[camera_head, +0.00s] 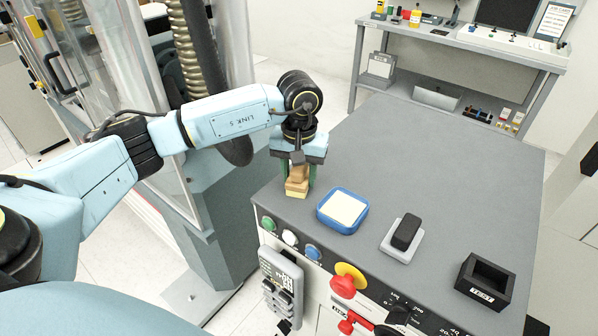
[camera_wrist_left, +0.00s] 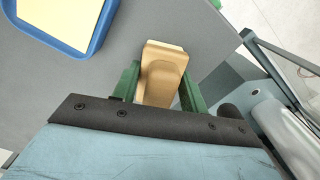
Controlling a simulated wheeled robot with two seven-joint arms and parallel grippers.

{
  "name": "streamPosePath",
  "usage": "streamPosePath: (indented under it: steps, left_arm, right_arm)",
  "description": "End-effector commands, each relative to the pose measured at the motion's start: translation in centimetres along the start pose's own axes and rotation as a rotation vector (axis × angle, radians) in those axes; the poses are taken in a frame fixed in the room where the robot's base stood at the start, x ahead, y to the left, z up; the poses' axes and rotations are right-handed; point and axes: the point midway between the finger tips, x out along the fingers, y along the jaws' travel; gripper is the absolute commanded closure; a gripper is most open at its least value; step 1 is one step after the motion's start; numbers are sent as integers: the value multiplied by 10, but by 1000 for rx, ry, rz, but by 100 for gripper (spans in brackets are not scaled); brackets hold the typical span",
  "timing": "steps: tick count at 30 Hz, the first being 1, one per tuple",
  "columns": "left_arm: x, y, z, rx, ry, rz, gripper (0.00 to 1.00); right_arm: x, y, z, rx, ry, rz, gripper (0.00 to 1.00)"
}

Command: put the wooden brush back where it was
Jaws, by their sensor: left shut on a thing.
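The wooden brush (camera_head: 297,184) is tan, with a paler lower part, and is upright near the left front corner of the grey tabletop. My left gripper (camera_head: 299,178) is above it, pointing down, with its green fingers shut on the brush's sides. In the left wrist view the brush (camera_wrist_left: 162,72) sits between the green fingers (camera_wrist_left: 160,88). I cannot tell whether its underside touches the tabletop. My right gripper is not in view.
A blue tray (camera_head: 323,217) with a pale yellow pad is just right of the brush. Farther right are a black block (camera_head: 406,231) on a white base and a black open box (camera_head: 486,279). Buttons and a red knob (camera_head: 343,286) line the front. The back tabletop (camera_head: 430,150) is clear.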

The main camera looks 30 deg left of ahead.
Motion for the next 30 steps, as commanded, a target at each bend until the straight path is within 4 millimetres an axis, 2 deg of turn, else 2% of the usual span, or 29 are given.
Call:
streamPosePath:
  steps: [2,3,7,15,19,23,30]
  left_arm:
    - [0,0,0,0,0,0,75]
    - [1,0,0,0,-1,-1,53]
    - [0,0,0,0,-1,0,36]
    - [0,0,0,0,-1,0,35]
    - [-8,0,0,0,1,2,35]
    - [-29,0,-1,0,5,3,35]
    - [-81,0,-1,1,4,2,35]
  right_arm:
    - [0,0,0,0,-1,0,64]
    - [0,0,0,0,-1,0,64]
    - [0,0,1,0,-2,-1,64]
    - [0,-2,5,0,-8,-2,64]
    - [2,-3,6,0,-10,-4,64]
    - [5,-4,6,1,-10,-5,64]
    - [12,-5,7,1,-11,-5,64]
